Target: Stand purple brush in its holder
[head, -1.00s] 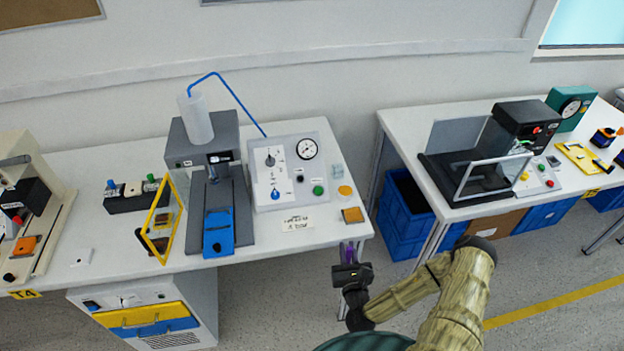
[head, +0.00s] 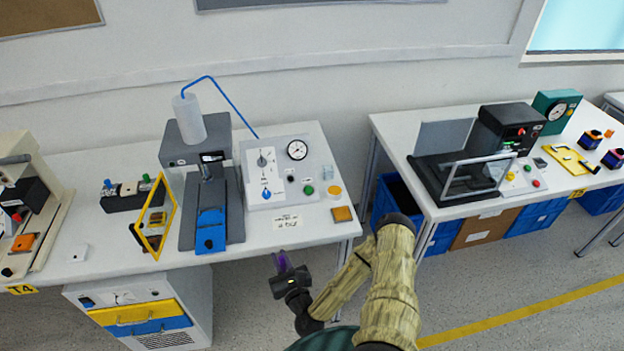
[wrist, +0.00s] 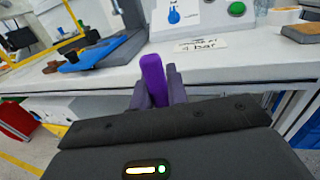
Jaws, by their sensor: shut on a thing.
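The purple brush (wrist: 152,75) stands up between the two fingers of my gripper (wrist: 158,92) in the wrist view. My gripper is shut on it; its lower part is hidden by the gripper. In the head view my gripper (head: 283,264) and a bit of the purple brush (head: 281,259) show in front of the table's front edge, apart from the table. No thing is plainly the brush holder. A black block (head: 126,203) with blue, white and green pieces on top stands at the table's left; I cannot tell whether it is the holder.
On the white table (head: 283,248) are a grey press (head: 232,205) with a blue part, a control panel (head: 280,170) with dial and gauge, a yellow-framed guard (head: 153,222) and an orange-topped pad (head: 342,214). A second table stands right, across a gap.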

